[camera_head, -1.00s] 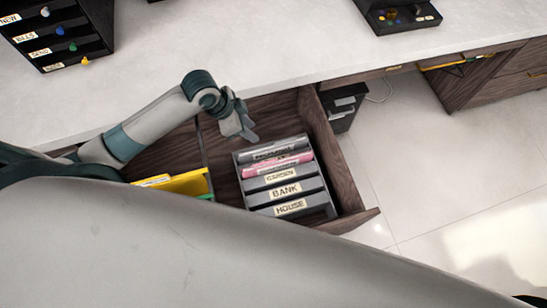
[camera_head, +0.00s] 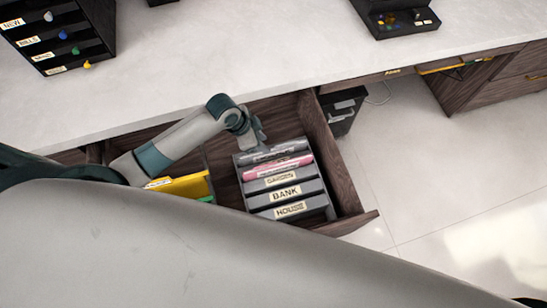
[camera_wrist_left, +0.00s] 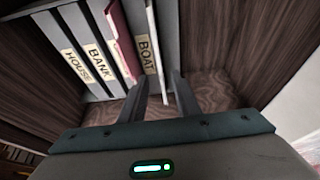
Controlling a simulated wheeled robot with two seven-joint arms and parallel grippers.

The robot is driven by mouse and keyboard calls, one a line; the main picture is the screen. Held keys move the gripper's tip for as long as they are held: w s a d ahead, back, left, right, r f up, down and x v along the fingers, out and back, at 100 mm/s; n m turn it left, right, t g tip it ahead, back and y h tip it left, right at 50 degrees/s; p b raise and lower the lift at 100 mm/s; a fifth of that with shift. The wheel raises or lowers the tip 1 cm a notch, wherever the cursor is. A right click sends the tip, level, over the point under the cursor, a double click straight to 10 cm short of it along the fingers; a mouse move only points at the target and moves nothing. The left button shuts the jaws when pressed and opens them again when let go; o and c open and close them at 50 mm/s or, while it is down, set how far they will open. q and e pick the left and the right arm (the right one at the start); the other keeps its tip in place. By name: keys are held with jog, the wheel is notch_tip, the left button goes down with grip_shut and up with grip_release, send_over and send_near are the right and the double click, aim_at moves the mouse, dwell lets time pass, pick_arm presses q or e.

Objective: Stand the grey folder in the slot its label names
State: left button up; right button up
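The grey file box (camera_head: 325,207) stands in the open drawer, with slot labels HOUSE, BANK and GARDEN readable in the head view. In the left wrist view a BOAT label (camera_wrist_left: 148,55) shows at the rear slot. The grey folder (camera_head: 272,154) stands at the back of the box, behind the pink folder (camera_head: 278,167); its pale edge shows in the left wrist view (camera_wrist_left: 156,50). My left gripper (camera_head: 258,136) is at the rear end of the box. Its fingers (camera_wrist_left: 161,90) are apart, one on either side of the folder's edge. My right gripper is out of view.
A yellow folder (camera_head: 185,186) stands in the drawer left of the box. The drawer's wooden side wall (camera_head: 330,150) is close on the right. A black labelled drawer unit (camera_head: 60,35) and a black tray (camera_head: 395,18) stand on the desk.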

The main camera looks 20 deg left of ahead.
aim_at(273, 149)
pick_arm(q)
jog(key=shift+x, duration=1.75)
jog(key=shift+w+d+f+p, duration=0.2)
jog(key=shift+d+f+p, duration=0.15)
jog(key=shift+f+p, duration=0.1)
jog(key=shift+x, duration=2)
jog(key=shift+w, duration=0.1)
jog(key=shift+c, duration=0.3)
grip_shut()
jog(key=shift+r, duration=0.1)
